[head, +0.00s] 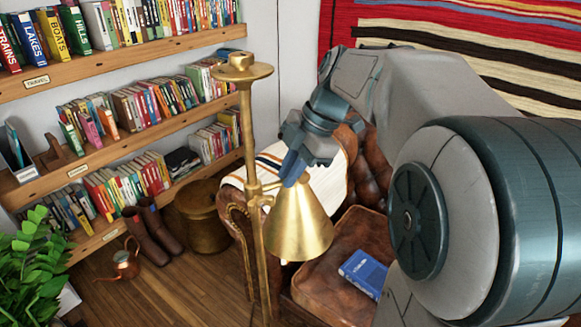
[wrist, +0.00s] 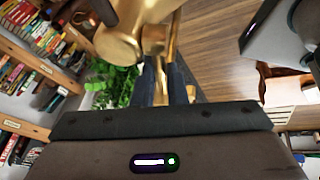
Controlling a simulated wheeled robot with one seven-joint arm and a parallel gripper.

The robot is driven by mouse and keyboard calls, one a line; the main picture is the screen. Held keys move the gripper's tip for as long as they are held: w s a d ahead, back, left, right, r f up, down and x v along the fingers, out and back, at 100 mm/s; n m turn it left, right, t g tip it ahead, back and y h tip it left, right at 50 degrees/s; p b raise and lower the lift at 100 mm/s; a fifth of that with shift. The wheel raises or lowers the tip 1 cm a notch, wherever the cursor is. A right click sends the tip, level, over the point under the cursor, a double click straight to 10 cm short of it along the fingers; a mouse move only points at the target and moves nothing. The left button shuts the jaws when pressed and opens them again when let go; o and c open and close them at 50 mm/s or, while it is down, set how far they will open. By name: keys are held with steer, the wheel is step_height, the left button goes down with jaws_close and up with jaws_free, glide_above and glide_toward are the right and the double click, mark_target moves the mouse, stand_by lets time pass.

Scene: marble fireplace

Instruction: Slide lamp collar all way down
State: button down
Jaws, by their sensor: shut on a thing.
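A brass floor lamp has an upright pole (head: 247,125) with a flat cup-shaped top (head: 241,68). Its collar (head: 255,197) sits around the pole well below the top, with a short side arm to a cone shade (head: 299,225). The shade hangs to the right of the pole, mouth down. My gripper (head: 291,168) reaches in from the upper right, just above the shade. In the wrist view its dark fingers (wrist: 167,85) are shut on a brass part by the collar joint (wrist: 153,40). The exact contact is partly hidden by the fingers and shade.
A leather armchair with a striped throw (head: 325,180) stands behind the lamp. A blue book (head: 363,273) lies on a brown leather seat (head: 325,262) at lower right. Bookshelves (head: 130,145), boots (head: 146,235), a copper watering can (head: 126,263) and a plant (head: 35,262) are left.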

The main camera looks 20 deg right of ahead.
mark_target(291, 239)
step_height(291, 239, down, 19)
steer(key=b, duration=1.5)
steer(key=shift+f, duration=0.2)
steer(key=shift+s+f, duration=0.1)
steer(key=shift+f, duration=0.1)
steer(key=c, duration=1.5)
jaws_free()
steer(key=shift+o, duration=0.2)
steer(key=shift+r, duration=0.2)
steer(key=p+v, duration=0.3)
steer(key=v, duration=1)
steer(key=shift+d+r+p, duration=0.25)
steer(key=shift+p, duration=0.1)
steer(key=shift+s+a, duration=0.1)
